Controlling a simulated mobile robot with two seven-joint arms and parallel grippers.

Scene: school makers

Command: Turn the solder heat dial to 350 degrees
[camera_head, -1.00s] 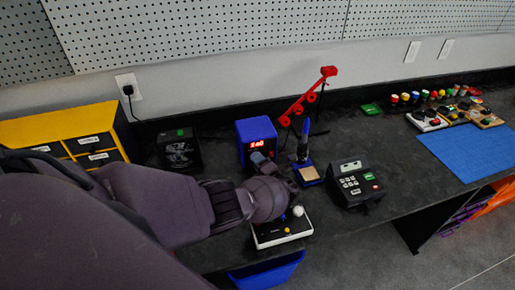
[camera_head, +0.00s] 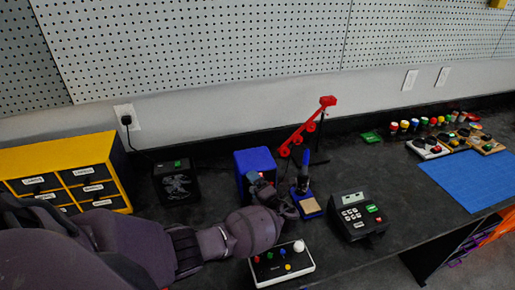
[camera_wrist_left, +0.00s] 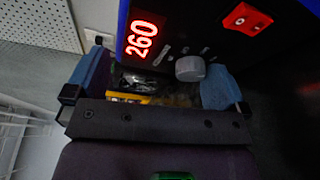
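The blue solder station (camera_head: 256,160) stands on the black bench against the back wall. In the left wrist view, its red display (camera_wrist_left: 141,39) reads 260, tilted in the picture. The grey round heat dial (camera_wrist_left: 190,68) sits beside it on the dark front panel. My left gripper (camera_head: 264,190) is in front of the station and hides the display and dial from the head view. In the left wrist view, the blue fingers of this gripper (camera_wrist_left: 155,80) are spread apart. The dial lies between them, closer to the right finger; contact cannot be told. My right gripper is not in view.
A red rocker switch (camera_wrist_left: 247,20) is on the station panel. The soldering iron stand (camera_head: 306,190) and a keypad device (camera_head: 357,214) are to the right. A white button box (camera_head: 282,264) lies in front, below my left wrist. A black box (camera_head: 177,183) stands left.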

